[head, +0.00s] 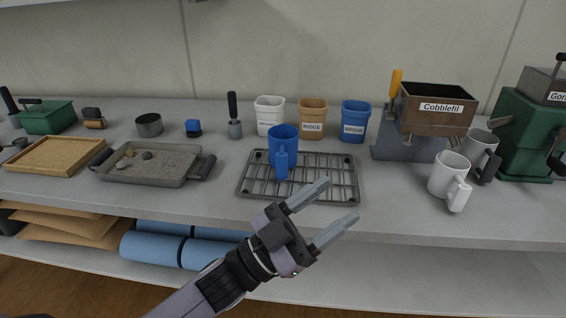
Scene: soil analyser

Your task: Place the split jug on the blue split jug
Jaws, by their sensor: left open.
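A blue jug (284,134) stands upright on a wire rack (345,187), its handle facing the front. A white jug (447,174) stands on the counter to the right, its handle toward the front right. A grey jug (481,145) stands just behind it, partly hidden by the white one. I cannot tell which of these two is the split jug. My left gripper (340,199) is open and empty, above the counter's front edge near the rack's front right corner, apart from the jugs. My right gripper is not in view.
Labelled white, brown and blue containers (312,120) stand behind the rack. The Cobblefil machine (435,110) and a green machine (530,130) stand at the right. A grey tray with stones (150,175) is at the left. Counter between rack and white jug is clear.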

